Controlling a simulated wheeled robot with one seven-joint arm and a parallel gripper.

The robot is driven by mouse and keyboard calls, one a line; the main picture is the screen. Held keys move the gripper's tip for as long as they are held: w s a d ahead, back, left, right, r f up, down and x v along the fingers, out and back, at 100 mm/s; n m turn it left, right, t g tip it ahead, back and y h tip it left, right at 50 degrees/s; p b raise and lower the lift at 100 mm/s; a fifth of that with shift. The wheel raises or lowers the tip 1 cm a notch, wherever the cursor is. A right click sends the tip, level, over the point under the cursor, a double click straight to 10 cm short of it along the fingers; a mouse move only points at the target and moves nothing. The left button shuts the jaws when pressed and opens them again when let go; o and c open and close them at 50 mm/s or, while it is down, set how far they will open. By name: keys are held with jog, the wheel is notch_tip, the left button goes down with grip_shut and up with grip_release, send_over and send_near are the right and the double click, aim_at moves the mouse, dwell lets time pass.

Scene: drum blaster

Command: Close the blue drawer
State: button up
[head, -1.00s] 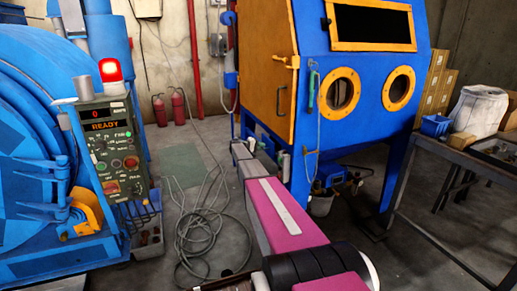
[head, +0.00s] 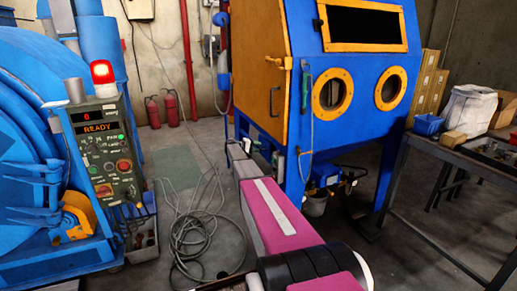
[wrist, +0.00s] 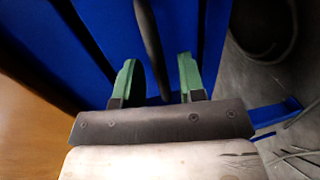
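My gripper (wrist: 157,60) is open in the wrist view, its two green fingers apart with pads facing each other. A dark rod or hose (wrist: 148,40) shows between them; I cannot tell whether it is in the gap or behind it. Blue panels (wrist: 95,30) lie beyond the fingers. In the head view my arm reaches toward the lower left of the blue blast cabinet (head: 309,145); the fingertips cannot be made out there. I cannot clearly identify the blue drawer.
The large blue drum machine (head: 28,150) and its control panel (head: 108,150) stand left. A cable coil (head: 195,235) lies on the floor. A metal table (head: 440,160) with a blue bin (head: 428,125) stands right.

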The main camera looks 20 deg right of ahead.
jog(key=v, duration=0.9)
jog(key=shift+a, duration=0.2)
jog(key=s+a+f+y, duration=0.2)
jog(key=s+a+y, duration=0.3)
jog(key=s, duration=1.2)
jog(key=s+a+f+y, duration=0.2)
jog(key=s+a+y, duration=0.3)
jog(key=s+a, duration=0.5)
jog(key=s+a+f+y, duration=0.3)
jog(key=s+a+y, duration=0.2)
jog(key=s, duration=2.1)
jog(key=a, duration=0.3)
jog(key=shift+s+g+y, duration=0.25)
jog(key=shift+g+y, duration=0.05)
jog(key=shift+f, duration=0.1)
